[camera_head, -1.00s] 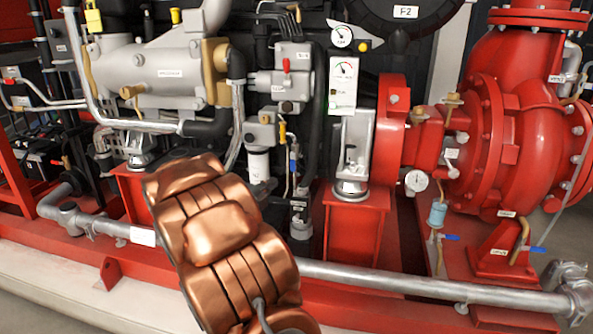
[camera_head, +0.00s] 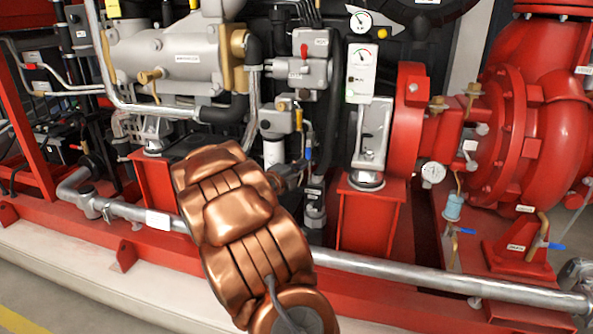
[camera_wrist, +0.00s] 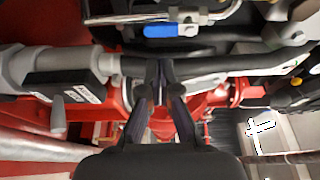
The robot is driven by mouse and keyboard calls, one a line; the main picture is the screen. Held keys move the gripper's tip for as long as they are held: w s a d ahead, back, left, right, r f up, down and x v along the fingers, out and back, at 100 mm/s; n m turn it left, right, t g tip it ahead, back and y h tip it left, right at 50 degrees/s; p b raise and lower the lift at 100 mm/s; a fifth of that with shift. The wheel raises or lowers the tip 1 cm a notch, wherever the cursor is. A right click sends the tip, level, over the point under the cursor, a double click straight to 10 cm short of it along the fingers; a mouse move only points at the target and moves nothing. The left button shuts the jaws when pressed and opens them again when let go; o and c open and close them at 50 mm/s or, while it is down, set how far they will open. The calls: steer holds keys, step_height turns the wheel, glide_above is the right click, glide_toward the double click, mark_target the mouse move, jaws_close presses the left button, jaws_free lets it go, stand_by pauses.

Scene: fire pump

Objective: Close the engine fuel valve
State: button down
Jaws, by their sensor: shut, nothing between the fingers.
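My gripper (camera_head: 300,168) shows as a dark shape past my copper arm in the head view, close to the lower engine fittings. In the wrist view its two dark fingers (camera_wrist: 162,75) are together with nothing between them. A small valve with a blue handle (camera_head: 309,154) sits on a thin vertical line just above the gripper in the head view. A blue lever (camera_wrist: 171,30) on a metal fitting shows in the wrist view, above the fingertips and apart from them. The labels are too small to read, so I cannot tell for certain which valve is the engine fuel valve.
A grey filter housing (camera_head: 275,122) with a yellow part stands left of the blue handle. A red bracket (camera_head: 368,215) stands to the right. A silver pipe (camera_head: 400,270) runs along the front of the red base. Dark hoses crowd the space behind the gripper.

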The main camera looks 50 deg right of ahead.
mark_target(308, 150)
steer(key=shift+d+f+b, duration=0.1)
steer(key=shift+d+b, duration=0.5)
steer(key=shift+d, duration=2.4)
